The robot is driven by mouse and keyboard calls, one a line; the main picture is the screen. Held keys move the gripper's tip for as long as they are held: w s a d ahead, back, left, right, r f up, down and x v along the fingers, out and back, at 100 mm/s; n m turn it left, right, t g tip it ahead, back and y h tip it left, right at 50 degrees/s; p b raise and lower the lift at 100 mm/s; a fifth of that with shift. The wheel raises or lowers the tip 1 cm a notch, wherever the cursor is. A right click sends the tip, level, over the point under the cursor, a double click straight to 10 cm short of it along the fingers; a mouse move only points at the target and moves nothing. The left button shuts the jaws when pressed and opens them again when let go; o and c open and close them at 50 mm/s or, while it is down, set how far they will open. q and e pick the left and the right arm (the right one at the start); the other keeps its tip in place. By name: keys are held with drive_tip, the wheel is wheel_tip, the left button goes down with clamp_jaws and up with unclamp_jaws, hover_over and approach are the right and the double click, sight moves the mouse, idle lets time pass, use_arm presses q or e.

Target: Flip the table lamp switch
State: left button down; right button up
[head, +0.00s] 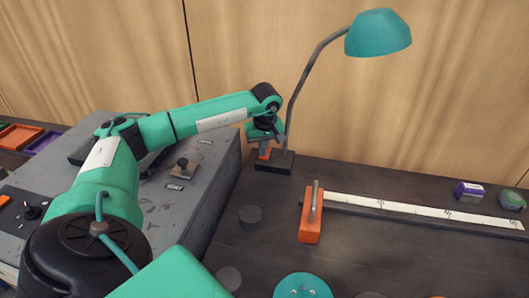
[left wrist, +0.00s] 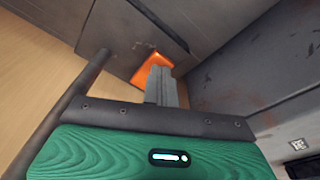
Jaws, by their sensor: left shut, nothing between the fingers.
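The table lamp (head: 378,34) has a teal shade on a bent grey stem and a dark square base (head: 275,161) at the back of the dark table. An orange switch (head: 264,153) sits on the base. My left gripper (head: 265,139) is shut and empty, right above the switch beside the stem. In the left wrist view, its closed fingers (left wrist: 161,85) point at the glowing orange switch (left wrist: 157,62) and partly cover it. The lamp base (left wrist: 125,62) and stem (left wrist: 75,110) also show there. I cannot tell whether the fingertips touch the switch. My right gripper is out of view.
A grey metal box (head: 203,182) stands left of the lamp, under my left arm. An orange-handled tool (head: 311,217) and a long white scale (head: 420,211) lie to the right. A purple box (head: 469,191) and a green item (head: 511,199) stand at the far right.

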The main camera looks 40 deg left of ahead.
use_arm(q)
drive_tip(key=shift+w+d+r+p, duration=0.15)
drive_tip(key=shift+r+p, duration=0.45)
drive_tip(key=shift+r, duration=0.2)
wheel_tip(320, 180, up, 5)
drive_tip(key=p, duration=0.3)
drive_tip(key=shift+r, duration=0.2)
drive_tip(key=shift+f, duration=0.1)
